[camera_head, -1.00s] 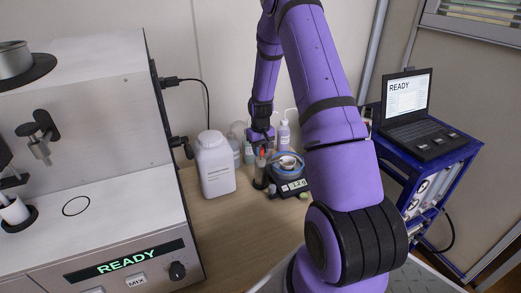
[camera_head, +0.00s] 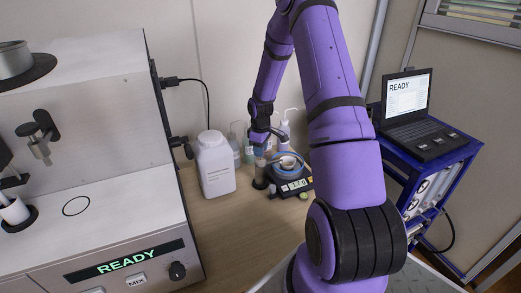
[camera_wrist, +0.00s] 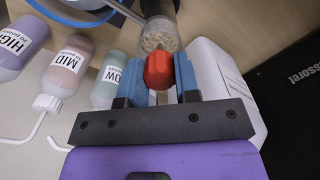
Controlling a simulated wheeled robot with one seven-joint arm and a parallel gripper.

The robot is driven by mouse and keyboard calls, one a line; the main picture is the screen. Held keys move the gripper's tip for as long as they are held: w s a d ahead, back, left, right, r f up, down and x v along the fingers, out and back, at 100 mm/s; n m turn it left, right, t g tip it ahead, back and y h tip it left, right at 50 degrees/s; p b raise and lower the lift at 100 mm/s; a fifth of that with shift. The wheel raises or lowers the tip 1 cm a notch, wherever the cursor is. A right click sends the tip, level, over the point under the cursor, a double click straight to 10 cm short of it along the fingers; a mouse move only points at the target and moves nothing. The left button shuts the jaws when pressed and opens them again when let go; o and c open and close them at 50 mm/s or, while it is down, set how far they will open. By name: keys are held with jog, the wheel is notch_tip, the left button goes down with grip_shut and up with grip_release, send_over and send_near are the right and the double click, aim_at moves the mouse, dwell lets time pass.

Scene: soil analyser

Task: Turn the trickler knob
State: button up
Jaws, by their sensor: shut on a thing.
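The red trickler knob (camera_wrist: 158,70) is between the two blue fingers of my gripper (camera_wrist: 160,82) in the wrist view, with a finger against each side. The trickler's clear body (camera_wrist: 160,35), holding pale granules, lies just beyond the knob. In the head view my gripper (camera_head: 262,140) is above the small trickler (camera_head: 261,176), at the left of the balance (camera_head: 293,184). The knob is hidden there behind my gripper. The balance carries a round dish and a lit display too small to read surely.
A large white bottle (camera_head: 215,165) stands close left of the trickler. Several labelled dropper bottles, among them the MID bottle (camera_wrist: 68,65), stand behind. The analyser (camera_head: 90,170) fills the left and reads READY. A laptop (camera_head: 415,110) sits on a blue cart at right. The front bench is clear.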

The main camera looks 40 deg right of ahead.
dwell(0.5)
jog(key=o, duration=0.9)
jog(key=shift+o, duration=0.2)
notch_tip(320, 180, up, 11)
jog(key=shift+f, duration=0.1)
